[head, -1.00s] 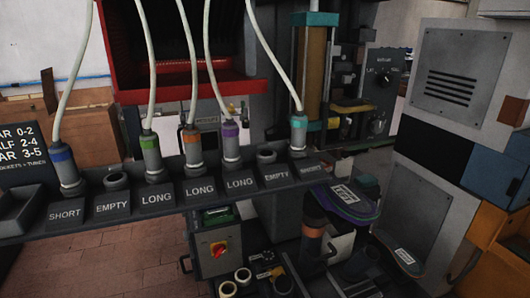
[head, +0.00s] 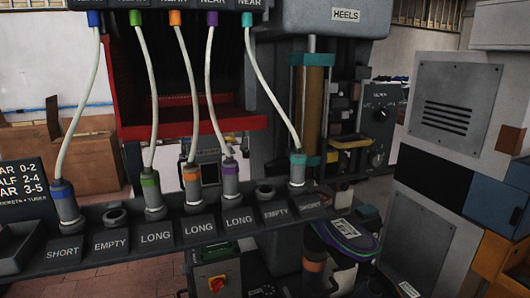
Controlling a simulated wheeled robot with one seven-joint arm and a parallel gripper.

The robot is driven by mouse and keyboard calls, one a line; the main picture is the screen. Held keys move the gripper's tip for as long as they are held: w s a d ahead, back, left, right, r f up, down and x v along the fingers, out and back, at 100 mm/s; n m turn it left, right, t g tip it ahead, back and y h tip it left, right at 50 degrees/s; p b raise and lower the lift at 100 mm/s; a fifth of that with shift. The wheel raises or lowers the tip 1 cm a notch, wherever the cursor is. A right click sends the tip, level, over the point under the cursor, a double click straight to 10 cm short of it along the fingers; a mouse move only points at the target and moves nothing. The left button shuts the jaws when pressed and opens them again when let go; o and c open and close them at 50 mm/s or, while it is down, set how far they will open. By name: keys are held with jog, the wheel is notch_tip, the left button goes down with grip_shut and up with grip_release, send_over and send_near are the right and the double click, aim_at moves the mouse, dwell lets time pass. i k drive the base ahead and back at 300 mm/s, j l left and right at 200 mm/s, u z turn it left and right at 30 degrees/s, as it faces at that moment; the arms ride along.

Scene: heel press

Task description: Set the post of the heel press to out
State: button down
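The heel press stands right of centre in the head view. Its grey head (head: 300,18) carries a HEELS label (head: 345,15). A brass-coloured cylinder (head: 313,108) with teal bands stands below the head. Lower down, a dark post (head: 313,283) with an orange band (head: 313,265) stands near a shoe-like form with a purple and green edge (head: 350,243). A white label (head: 341,229) lies on that form. The front rack partly hides this area, so I cannot tell the post's setting. My gripper is not in view.
A dark rack (head: 160,236) marked SHORT, EMPTY and LONG crosses the front, holding several colour-banded plugs with white hoses. A control panel with a knob (head: 380,115) is behind. A grey cabinet (head: 450,110) stands at right. A red-handled switch box (head: 216,280) sits below.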

aim_at(316, 251)
jog(key=j+u, duration=0.25)
jog(key=u, duration=0.2)
jog(key=i+j+u, duration=0.15)
jog(key=u, duration=0.25)
